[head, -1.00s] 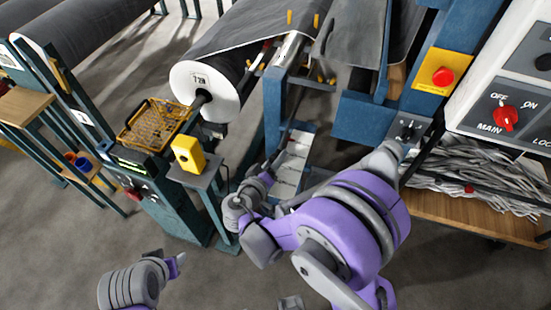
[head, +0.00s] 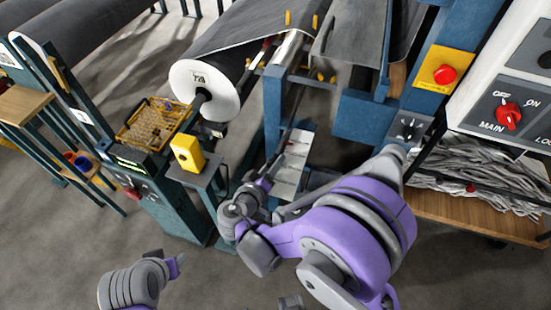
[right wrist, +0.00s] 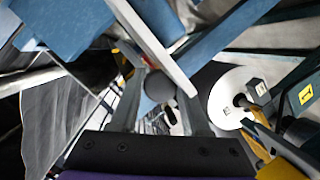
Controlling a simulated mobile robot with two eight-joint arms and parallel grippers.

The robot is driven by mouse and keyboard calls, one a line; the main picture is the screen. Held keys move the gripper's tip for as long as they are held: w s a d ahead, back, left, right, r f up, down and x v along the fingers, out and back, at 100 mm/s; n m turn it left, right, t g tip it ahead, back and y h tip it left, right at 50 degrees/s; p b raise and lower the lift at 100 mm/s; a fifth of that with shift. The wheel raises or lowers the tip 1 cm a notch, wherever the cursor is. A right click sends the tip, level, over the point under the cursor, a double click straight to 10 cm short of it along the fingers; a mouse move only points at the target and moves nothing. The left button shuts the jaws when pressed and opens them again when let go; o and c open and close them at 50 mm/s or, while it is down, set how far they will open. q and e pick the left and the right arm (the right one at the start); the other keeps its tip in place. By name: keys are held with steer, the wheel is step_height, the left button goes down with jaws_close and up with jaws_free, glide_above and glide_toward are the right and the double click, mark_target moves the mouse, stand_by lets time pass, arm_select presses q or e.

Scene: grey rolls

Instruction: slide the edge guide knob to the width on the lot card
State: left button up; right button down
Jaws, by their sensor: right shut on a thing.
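A dark round knob (right wrist: 160,86) sits between the two fingers of my right gripper (right wrist: 160,100) in the right wrist view. The gripper is shut on it. In the head view my right gripper (head: 279,157) reaches up from the small purple wrist, beside a pale marked plate (head: 292,165); the knob cannot be made out there. The lot card (head: 198,78) is a small white label on the end of the dark roll, and its number seems to read 720. My left arm's end (head: 177,266) shows at the lower left; its fingers cannot be made out.
A yellow box (head: 187,154) stands on a post left of my right arm, with a wire basket (head: 153,124) behind it. Blue frame posts rise close beyond the gripper. A red stop button (head: 443,75) and a red main switch (head: 508,116) are at the right.

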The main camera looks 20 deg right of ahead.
steer(key=s+a+b, duration=0.2)
steer(key=s+a, duration=0.5)
steer(key=s, duration=0.3)
steer(key=shift+s+a, duration=0.15)
steer(key=shift+s, duration=0.25)
steer(key=shift+f, duration=0.1)
steer(key=c, duration=0.8)
jaws_free()
steer(key=shift+c, duration=0.2)
steer(key=o, duration=0.5)
steer(key=shift+s+a, duration=0.15)
steer(key=shift+s, duration=0.05)
steer(key=shift+c, duration=0.2)
steer(key=shift+w, duration=0.1)
